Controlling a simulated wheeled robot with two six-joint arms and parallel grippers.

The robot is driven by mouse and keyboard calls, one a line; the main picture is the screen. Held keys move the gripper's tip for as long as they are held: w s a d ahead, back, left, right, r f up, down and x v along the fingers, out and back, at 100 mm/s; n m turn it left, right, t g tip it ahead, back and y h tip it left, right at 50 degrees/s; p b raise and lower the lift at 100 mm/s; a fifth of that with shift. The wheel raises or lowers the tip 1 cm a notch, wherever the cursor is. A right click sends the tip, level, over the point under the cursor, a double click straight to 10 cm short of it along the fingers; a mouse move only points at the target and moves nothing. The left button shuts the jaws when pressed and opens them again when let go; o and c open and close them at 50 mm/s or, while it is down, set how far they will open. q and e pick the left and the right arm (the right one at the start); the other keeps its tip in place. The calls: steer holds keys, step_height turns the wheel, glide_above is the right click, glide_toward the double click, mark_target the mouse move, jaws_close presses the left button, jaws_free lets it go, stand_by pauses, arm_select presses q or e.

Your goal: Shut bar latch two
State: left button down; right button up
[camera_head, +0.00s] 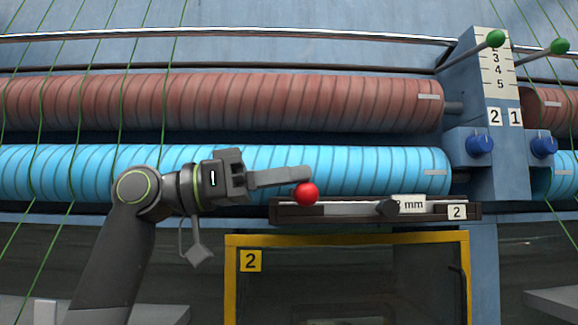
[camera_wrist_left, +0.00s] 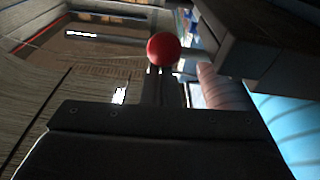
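A red ball knob (camera_head: 306,194) sits at the rail's left end. My left gripper (camera_head: 308,175) comes in from the left, its fingers close together, their tips just above and behind the red ball in the picture. In the left wrist view the red ball (camera_wrist_left: 163,49) lies at the ends of the narrow fingers (camera_wrist_left: 162,88). I cannot tell whether they touch it. My right gripper is not in view.
A light blue roller (camera_head: 350,160) and a brown roller (camera_head: 250,103) run behind my arm. A yellow-framed panel (camera_head: 340,238) marked "2" is below the rail. A blue post (camera_head: 497,165) with blue knobs (camera_head: 480,144) and green-tipped levers (camera_head: 495,38) stands at the right.

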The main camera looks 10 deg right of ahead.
arm_select(q)
steer(key=shift+f, duration=0.1)
steer(key=w+a+f+b, duration=0.1)
steer(key=a+f+b, duration=0.1)
steer(key=a, duration=1.5)
steer(key=shift+w+f+b, duration=0.15)
steer(key=shift+w+b, duration=0.25)
steer(key=shift+b, duration=0.1)
